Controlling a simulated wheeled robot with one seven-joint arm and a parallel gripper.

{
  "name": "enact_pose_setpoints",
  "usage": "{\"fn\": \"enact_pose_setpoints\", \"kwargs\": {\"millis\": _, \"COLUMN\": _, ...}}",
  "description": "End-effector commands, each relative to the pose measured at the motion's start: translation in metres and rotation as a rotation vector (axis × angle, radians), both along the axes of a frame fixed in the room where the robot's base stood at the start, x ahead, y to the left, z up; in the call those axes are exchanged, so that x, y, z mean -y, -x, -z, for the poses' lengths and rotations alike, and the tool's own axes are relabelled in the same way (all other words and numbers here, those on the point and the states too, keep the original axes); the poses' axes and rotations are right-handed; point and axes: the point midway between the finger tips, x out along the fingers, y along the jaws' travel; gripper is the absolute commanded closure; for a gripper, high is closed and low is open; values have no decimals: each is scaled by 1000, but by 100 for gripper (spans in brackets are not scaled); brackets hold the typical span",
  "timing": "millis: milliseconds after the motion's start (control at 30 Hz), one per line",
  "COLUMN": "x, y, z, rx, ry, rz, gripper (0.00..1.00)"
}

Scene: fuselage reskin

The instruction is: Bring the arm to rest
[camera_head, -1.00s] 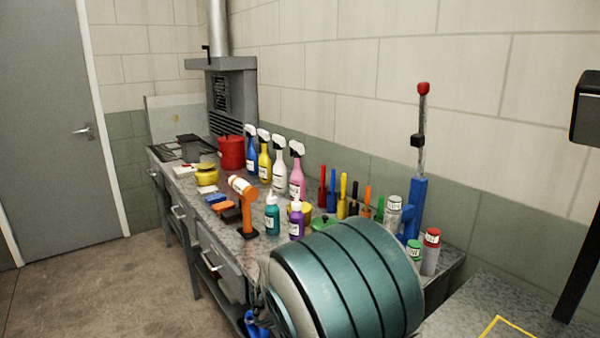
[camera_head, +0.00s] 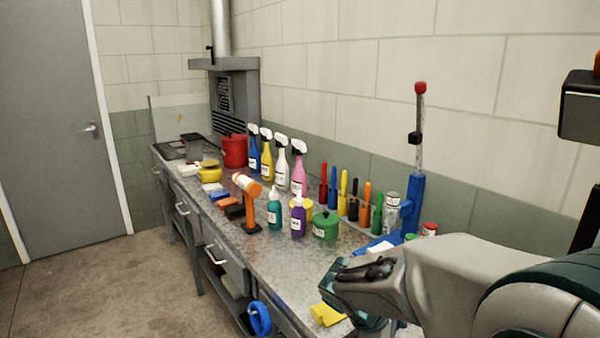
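My arm enters from the lower right corner and reaches left over the near end of the workbench (camera_head: 290,262). Its grey and teal links end in a dark wrist part with my gripper (camera_head: 352,290) low in the picture. The fingers are not clear, so I cannot tell whether the gripper is open or shut. A yellow piece (camera_head: 327,314) shows just below and left of it; I cannot tell whether it touches the gripper.
On the bench stand spray bottles (camera_head: 282,165), a hammer (camera_head: 249,200), a green tin (camera_head: 325,226), upright coloured-handle tools (camera_head: 354,197) and a blue press (camera_head: 413,200). A blue roll (camera_head: 259,319) hangs at the bench front. Floor at left (camera_head: 95,285) is clear.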

Motion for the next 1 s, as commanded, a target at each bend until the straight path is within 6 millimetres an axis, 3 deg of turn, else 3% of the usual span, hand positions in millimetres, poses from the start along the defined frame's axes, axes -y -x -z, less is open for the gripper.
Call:
{"fn": "enact_pose_setpoints", "kwargs": {"millis": 200, "x": -2, "y": 64, "z": -12, "rx": 187, "ry": -361, "rz": 474, "gripper": 39}}
{"fn": "enact_pose_setpoints", "kwargs": {"millis": 400, "x": -20, "y": 99, "z": -23, "rx": 326, "ry": -615, "rz": 832, "gripper": 39}}
{"fn": "enact_pose_setpoints", "kwargs": {"millis": 600, "x": -32, "y": 112, "z": -28, "rx": 387, "ry": -731, "rz": 1002, "gripper": 39}}
{"fn": "enact_pose_setpoints", "kwargs": {"millis": 1000, "x": -33, "y": 113, "z": -28, "rx": 392, "ry": -745, "rz": 1020, "gripper": 39}}
